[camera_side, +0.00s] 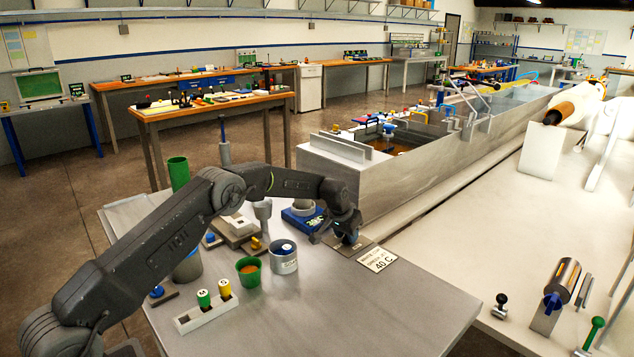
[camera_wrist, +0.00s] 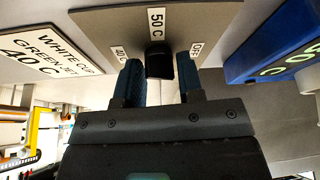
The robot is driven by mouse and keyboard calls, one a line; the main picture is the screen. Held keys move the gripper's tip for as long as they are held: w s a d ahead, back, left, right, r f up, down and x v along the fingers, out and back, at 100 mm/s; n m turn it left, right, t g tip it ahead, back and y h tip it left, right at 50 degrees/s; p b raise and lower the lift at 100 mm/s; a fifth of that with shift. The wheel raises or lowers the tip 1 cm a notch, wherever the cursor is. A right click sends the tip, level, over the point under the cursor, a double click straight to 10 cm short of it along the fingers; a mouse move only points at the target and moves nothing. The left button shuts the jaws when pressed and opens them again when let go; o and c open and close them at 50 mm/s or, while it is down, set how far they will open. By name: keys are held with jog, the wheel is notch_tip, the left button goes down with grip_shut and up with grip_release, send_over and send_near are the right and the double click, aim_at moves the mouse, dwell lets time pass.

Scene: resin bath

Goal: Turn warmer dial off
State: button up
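The warmer dial's black knob (camera_wrist: 159,62) stands on a grey plate (camera_wrist: 92,22) in the wrist view. Labels 40 C, 50 C and OFF surround it, with 50 C straight beyond the knob. My gripper (camera_wrist: 158,72) has its two blue fingers apart, one on each side of the knob, with narrow gaps showing. I cannot tell whether either finger touches it. In the side view my gripper (camera_side: 340,236) reaches down over the plate (camera_side: 352,249) and hides the knob. The blue warmer (camera_side: 300,219) is beside it, also at right in the wrist view (camera_wrist: 268,42).
A sign (camera_side: 377,259) reading 40 C lies right of the plate. The bench front (camera_side: 400,315) is clear. A metal tank (camera_side: 400,185) stands behind.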

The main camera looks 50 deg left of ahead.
jog(key=shift+m+h, duration=0.3)
jog(key=shift+m, duration=0.5)
jog(key=v, duration=1.4)
jog(key=s+d+r, duration=0.6)
jog(key=s+r, duration=0.4)
jog(key=s, duration=0.2)
jog(key=shift+d+r, duration=0.3)
jog(key=shift+r, duration=0.1)
jog(key=shift+o, duration=0.2)
jog(key=shift+s, duration=0.1)
jog(key=shift+o, duration=0.6)
jog(key=shift+a+f, duration=0.1)
jog(key=shift+o, duration=1.1)
jog(key=w+a+f+m, duration=0.2)
jog(key=w+a+f, duration=0.1)
jog(key=w, duration=0.3)
jog(key=shift+a+f+h, duration=0.15)
jog(key=shift+f+h, duration=0.15)
jog(key=w+a+f+m+h, duration=0.1)
jog(key=w+a+f+m, duration=0.2)
jog(key=w+a+f, duration=0.3)
jog(key=x, duration=1.5)
jog(key=shift+d, duration=0.35)
